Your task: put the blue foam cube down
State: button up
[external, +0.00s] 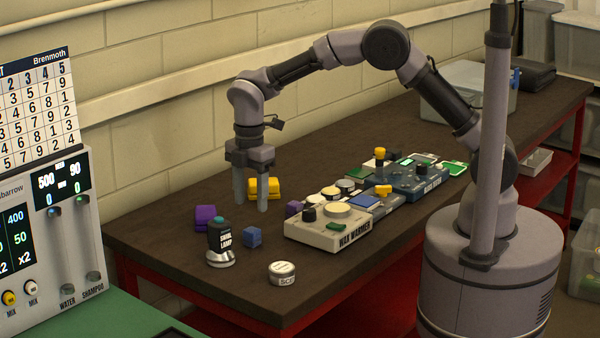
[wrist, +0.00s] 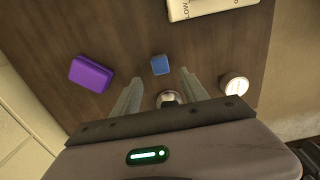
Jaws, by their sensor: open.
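The blue foam cube (external: 252,237) rests on the dark bench top, just right of the snail lamp. In the wrist view the blue foam cube (wrist: 160,64) lies just beyond the fingertips, roughly in line with the gap between them. My gripper (external: 251,204) points straight down above the bench, with its fingers apart and nothing between them. Its two fingers also show in the wrist view (wrist: 160,76).
The snail lamp (external: 221,245) stands close beside the cube. A purple block (external: 205,218) is to the left, yellow blocks (external: 268,188) behind my gripper, a round tin (external: 282,272) in front. The wax warmer (external: 335,228) stands to the right. Bare bench lies toward the front edge.

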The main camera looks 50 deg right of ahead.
jog(key=s+d+r+m+t+y, duration=0.1)
jog(key=s+d+r+m, duration=0.4)
jog(key=d+r, duration=0.3)
jog(key=s+d+r+m+t+y, duration=0.1)
jog(key=s+d+r+m, duration=0.35)
jog(key=r, duration=0.45)
jog(key=s+d+m+t, duration=0.2)
jog(key=s+d+m, duration=0.2)
jog(key=s+m, duration=0.2)
jog(key=s+d+m+t, duration=0.1)
jog(key=s+d+m, duration=0.3)
jog(key=s+m, duration=0.3)
jog(key=s, duration=0.2)
jog(key=shift+s+d+f+t+p, duration=0.25)
jog(key=shift+s+d+t+p, duration=0.1)
jog(key=shift+s+t, duration=0.05)
